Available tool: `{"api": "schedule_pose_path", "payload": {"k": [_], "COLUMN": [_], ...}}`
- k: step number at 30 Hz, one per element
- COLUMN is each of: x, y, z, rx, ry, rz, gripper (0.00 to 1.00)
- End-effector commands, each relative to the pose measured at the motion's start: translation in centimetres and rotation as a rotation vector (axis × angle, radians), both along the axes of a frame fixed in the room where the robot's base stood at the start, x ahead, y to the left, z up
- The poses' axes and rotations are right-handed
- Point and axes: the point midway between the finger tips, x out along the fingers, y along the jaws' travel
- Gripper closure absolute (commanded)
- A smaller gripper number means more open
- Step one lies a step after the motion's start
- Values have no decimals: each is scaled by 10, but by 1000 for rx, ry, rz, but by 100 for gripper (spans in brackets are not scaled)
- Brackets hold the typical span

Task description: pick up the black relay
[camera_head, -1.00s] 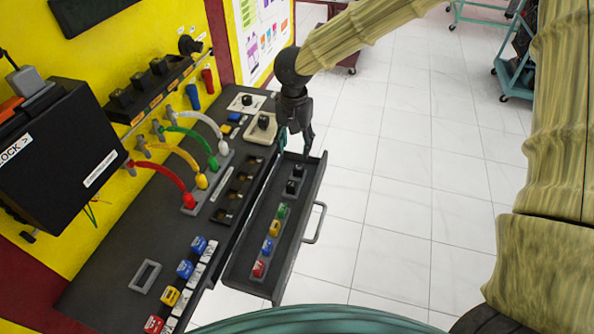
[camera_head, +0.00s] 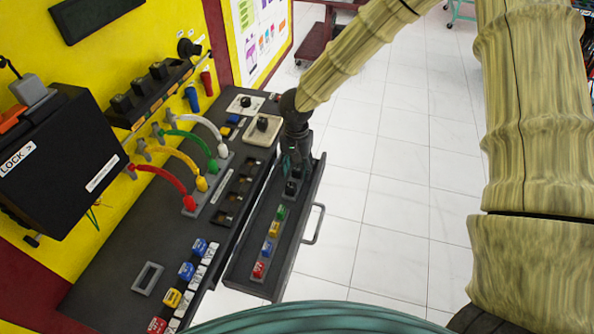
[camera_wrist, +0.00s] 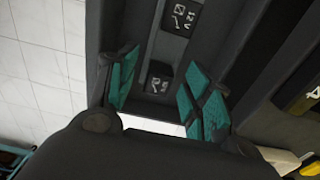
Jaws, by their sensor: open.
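In the head view my gripper (camera_head: 296,168) points down into the far end of the open drawer (camera_head: 245,272). In the wrist view my gripper (camera_wrist: 160,92) is open, with teal pads on either side of a small black relay (camera_wrist: 159,78) marked with white characters. The pads appear apart from its sides. A second black relay (camera_wrist: 180,17) with white marks sits further up the wrist view, outside the jaws. In the head view a black relay (camera_head: 291,188) shows just in front of the gripper; the one between the jaws is hidden there.
Green, blue, yellow and red pieces (camera_head: 270,242) stand in a row nearer in the drawer. The bench panel (camera_head: 130,230) with coloured cables (camera_head: 165,182) lies left. The drawer handle (camera_head: 315,225) sticks out right over clear tiled floor (camera_head: 400,220).

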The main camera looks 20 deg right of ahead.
Motion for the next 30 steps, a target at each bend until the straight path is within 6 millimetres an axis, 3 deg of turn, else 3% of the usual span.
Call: {"api": "schedule_pose_path", "payload": {"k": [12, 13, 20, 30], "x": [0, 0, 0, 0], "y": [1, 1, 1, 0], "z": [-12, -12, -11, -10], "rx": [1, 1, 1, 1], "ry": [-1, -1, -1, -1], "rz": [1, 1, 1, 0], "gripper": [50, 52, 94, 94]}}
